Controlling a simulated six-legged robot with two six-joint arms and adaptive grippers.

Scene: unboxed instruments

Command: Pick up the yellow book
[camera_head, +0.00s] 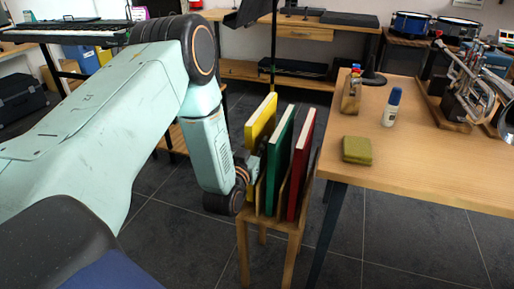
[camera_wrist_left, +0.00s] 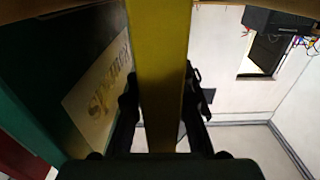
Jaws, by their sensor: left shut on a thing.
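The yellow book (camera_head: 260,122) stands upright at the left of a wooden rack, beside a green book (camera_head: 279,150) and a red book (camera_head: 303,155). My left gripper (camera_head: 250,163) is at the near edge of the yellow book and is shut on it. In the left wrist view the yellow spine (camera_wrist_left: 160,65) runs between the two dark fingers (camera_wrist_left: 163,95), one on each side. The green book (camera_wrist_left: 85,75) with a pale label is close by at the left there. The fingertips are partly hidden in the head view. My right gripper is not in view.
The wooden rack (camera_head: 270,226) stands close to the left edge of a wooden table (camera_head: 430,165). On the table are a green-yellow block (camera_head: 357,150), a blue-capped bottle (camera_head: 392,107) and a trumpet (camera_head: 480,85). Dark tiled floor is clear in front.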

